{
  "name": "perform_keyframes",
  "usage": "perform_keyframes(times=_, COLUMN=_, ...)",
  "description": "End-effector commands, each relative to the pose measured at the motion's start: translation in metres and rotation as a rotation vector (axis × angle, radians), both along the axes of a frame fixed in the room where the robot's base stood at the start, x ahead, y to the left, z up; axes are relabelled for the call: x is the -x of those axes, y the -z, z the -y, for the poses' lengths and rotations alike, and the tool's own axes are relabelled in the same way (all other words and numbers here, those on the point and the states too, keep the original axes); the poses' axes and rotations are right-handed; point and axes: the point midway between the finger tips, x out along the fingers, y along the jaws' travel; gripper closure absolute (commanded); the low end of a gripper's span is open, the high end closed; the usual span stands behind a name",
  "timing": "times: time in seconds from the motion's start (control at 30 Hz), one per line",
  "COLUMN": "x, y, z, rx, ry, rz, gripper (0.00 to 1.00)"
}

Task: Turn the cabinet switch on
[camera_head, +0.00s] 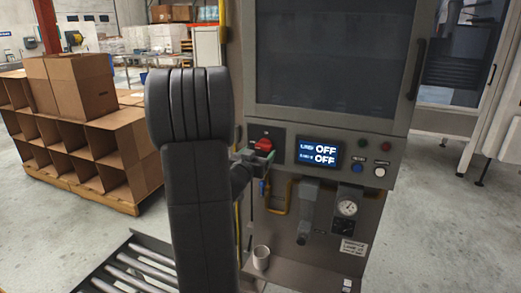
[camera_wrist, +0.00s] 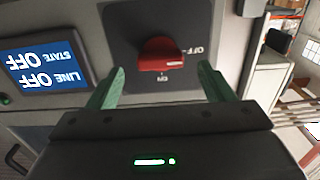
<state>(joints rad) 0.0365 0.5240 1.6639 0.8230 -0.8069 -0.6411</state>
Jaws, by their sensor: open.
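The cabinet switch is a red rotary knob (camera_head: 263,145) on a dark plate, left of the display on the grey cabinet. In the wrist view, the knob (camera_wrist: 160,54) lies crosswise, with its end toward the OFF mark; the ON mark is beside it on the gripper side. My gripper (camera_wrist: 162,78) is open, with one green finger toward each side of the knob and gaps between. In the head view, my gripper (camera_head: 262,158) is at the switch, partly hidden by my arm. The display (camera_head: 318,153) reads OFF on both lines, LINE and STATE in the wrist view.
Blue and white buttons (camera_head: 380,171) sit right of the display. A roller conveyor (camera_head: 140,270) is lower left. Cardboard boxes (camera_head: 85,85) stand at left.

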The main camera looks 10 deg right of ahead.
Motion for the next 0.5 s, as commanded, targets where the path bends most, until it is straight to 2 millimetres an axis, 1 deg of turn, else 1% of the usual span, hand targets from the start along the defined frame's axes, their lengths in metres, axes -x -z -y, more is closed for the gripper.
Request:
perform_keyframes(times=0.1, x=-0.014, y=-0.001, z=0.009, rx=0.000, ry=0.001, rz=0.000, gripper=0.25)
perform_keyframes(times=0.2, x=-0.020, y=0.000, z=0.014, rx=0.000, ry=0.001, rz=0.000, gripper=0.25)
perform_keyframes(times=0.5, x=-0.024, y=0.000, z=0.016, rx=0.000, ry=-0.001, rz=0.000, gripper=0.25)
